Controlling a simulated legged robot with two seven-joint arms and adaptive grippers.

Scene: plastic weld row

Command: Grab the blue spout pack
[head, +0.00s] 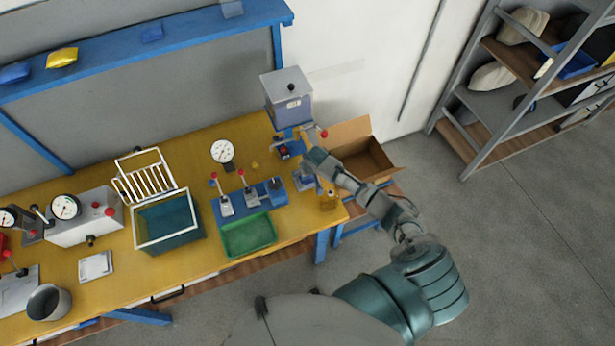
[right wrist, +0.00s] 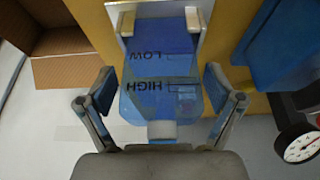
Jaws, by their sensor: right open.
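A clear blue spout pack (right wrist: 150,100) shows in the right wrist view, with upside-down LOW and HIGH marks and a pale cap at its near end. Its far end meets a grey holder with tan blocks (right wrist: 193,20). My right gripper (right wrist: 163,88) is open, with one finger on each side of the pack; I cannot tell whether either finger touches it. In the head view my right gripper (head: 311,157) is over the right end of the bench, and I cannot make out the pack there. My left gripper is not in view.
The yellow bench (head: 110,263) carries a blue-grey bin (head: 168,222), a green tray (head: 248,236), lever fixtures (head: 250,198) and gauges. A grey box machine (head: 287,98) stands behind my right gripper. An open cardboard box (head: 355,150) is beyond the bench's right end.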

